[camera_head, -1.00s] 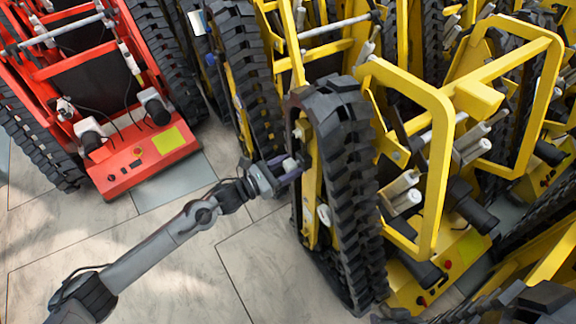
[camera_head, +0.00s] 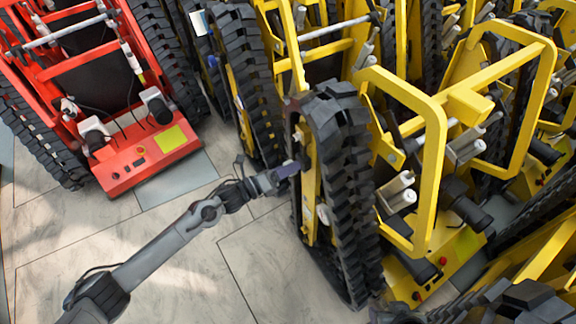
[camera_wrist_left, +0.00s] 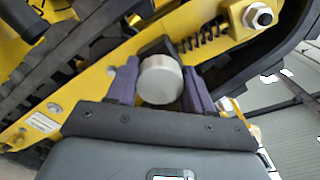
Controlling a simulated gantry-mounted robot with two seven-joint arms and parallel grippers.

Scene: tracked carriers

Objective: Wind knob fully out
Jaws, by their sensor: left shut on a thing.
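The knob (camera_wrist_left: 160,78) is a silver-grey round cylinder on the side of a yellow tracked carrier (camera_head: 311,195), by the inner edge of its black track (camera_head: 350,190). In the wrist view my left gripper (camera_wrist_left: 160,70) has one purple finger on each side of the knob and is shut on it. In the head view the left gripper (camera_head: 291,168) reaches the carrier's side from the left, and the knob is hardly visible there. How far out the knob stands cannot be told. My right gripper does not show.
A spring (camera_wrist_left: 205,35) and a hex nut (camera_wrist_left: 262,16) sit near the knob on the yellow frame. A red tracked carrier (camera_head: 120,172) stands at the left. More yellow carriers (camera_head: 500,100) crowd the right and back. The tiled floor (camera_head: 190,265) is clear at the front left.

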